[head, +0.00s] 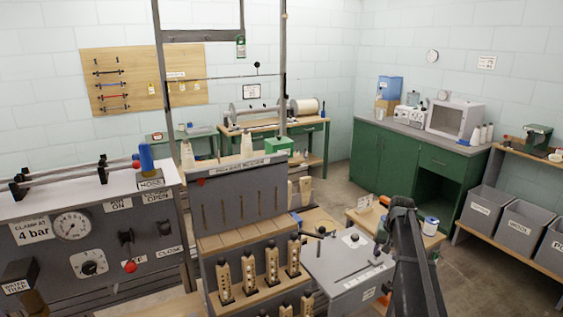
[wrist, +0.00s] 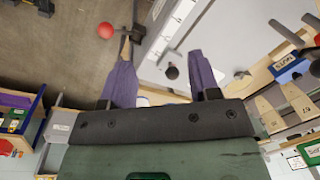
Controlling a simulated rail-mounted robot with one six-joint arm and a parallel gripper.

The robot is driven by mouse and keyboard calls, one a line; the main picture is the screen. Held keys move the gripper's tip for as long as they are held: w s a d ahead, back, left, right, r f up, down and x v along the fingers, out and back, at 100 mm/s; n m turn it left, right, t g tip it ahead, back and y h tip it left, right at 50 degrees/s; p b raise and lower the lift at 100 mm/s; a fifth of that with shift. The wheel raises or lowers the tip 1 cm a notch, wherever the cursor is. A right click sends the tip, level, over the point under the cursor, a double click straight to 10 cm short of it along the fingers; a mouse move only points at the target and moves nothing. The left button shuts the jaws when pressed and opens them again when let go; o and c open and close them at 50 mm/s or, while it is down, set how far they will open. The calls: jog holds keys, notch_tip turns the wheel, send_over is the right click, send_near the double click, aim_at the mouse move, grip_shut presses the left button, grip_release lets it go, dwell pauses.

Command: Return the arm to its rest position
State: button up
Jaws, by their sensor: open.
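In the wrist view my gripper (wrist: 163,80) shows with two purple fingers apart and nothing between them. Past the fingertips are a grey panel (wrist: 205,30) with a dark round knob, and a red ball (wrist: 105,30) on a dark lever. In the head view a dark link of my arm (head: 415,265) rises from the bottom edge at the right. I cannot make out the fingers in the head view.
A grey box with a sloped lid (head: 345,268) stands left of my arm, beside a slotted grey panel (head: 245,200). A control panel (head: 90,245) with a gauge stands at left. Grey bins (head: 525,225) stand at right. Floor there is open.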

jog(key=s+a+n+h, duration=0.1)
jog(key=s+a+n, duration=0.4)
jog(key=s+a, duration=1.9)
jog(key=s, duration=0.3)
jog(key=shift+g, duration=0.3)
